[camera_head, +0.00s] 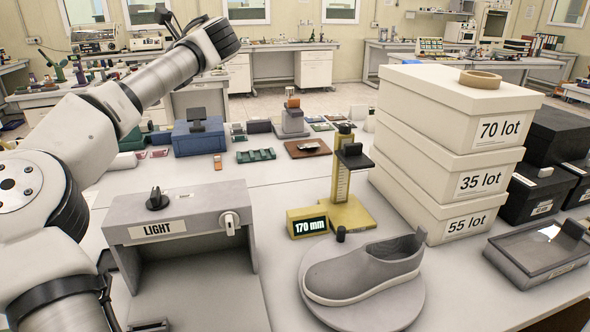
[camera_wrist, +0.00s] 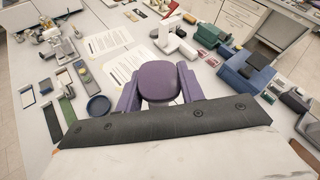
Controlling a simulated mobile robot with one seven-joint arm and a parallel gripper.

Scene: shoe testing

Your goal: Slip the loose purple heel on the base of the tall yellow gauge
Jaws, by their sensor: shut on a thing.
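The tall yellow gauge (camera_head: 341,180) stands upright in the head view, with a ruled column and a black slider. Its yellow base (camera_head: 358,214) lies flat on the bench and its display reads 170 mm. The base's top looks bare in front of the column. The purple heel (camera_wrist: 170,83) shows in the wrist view, a rounded block between the fingers of my gripper (camera_wrist: 159,90). My gripper is shut on it, above the bench. The heel's underside is hidden. I cannot make out gripper or heel in the head view.
A grey shoe (camera_head: 365,268) sits on a round turntable (camera_head: 407,300) close in front of the gauge. Stacked white boxes (camera_head: 440,150) rise at its right. A grey light booth (camera_head: 185,215) stands left. Free bench lies between booth and gauge.

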